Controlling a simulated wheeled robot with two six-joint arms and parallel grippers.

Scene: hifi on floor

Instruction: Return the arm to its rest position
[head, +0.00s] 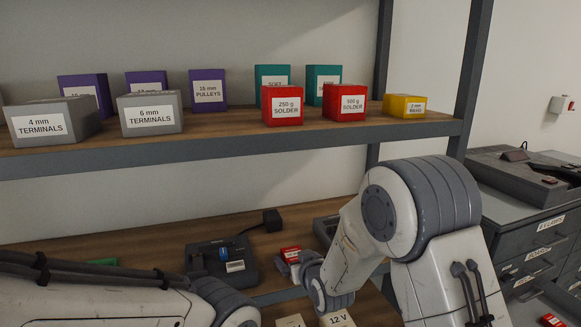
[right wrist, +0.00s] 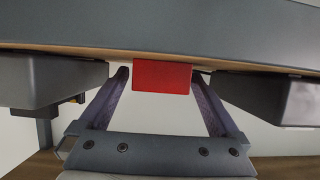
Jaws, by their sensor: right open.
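My right arm reaches in from the lower right of the head view, bent, with its forearm pointing down and left to the lower shelf. My right gripper (head: 286,263) is small and partly hidden there, beside a red box (head: 291,252) with a white label. In the right wrist view my right gripper (right wrist: 161,74) is open, its two fingers spread apart. The red box (right wrist: 163,78) shows between the fingertips; whether they touch it I cannot tell. My left arm crosses the lower left of the head view; its gripper is out of view.
The lower shelf (head: 150,240) also bears a dark grey device (head: 222,262) left of the red box and a grey tray (head: 326,230) right of it. The upper shelf (head: 235,143) above holds several labelled boxes. A grey drawer cabinet (head: 530,235) stands at right.

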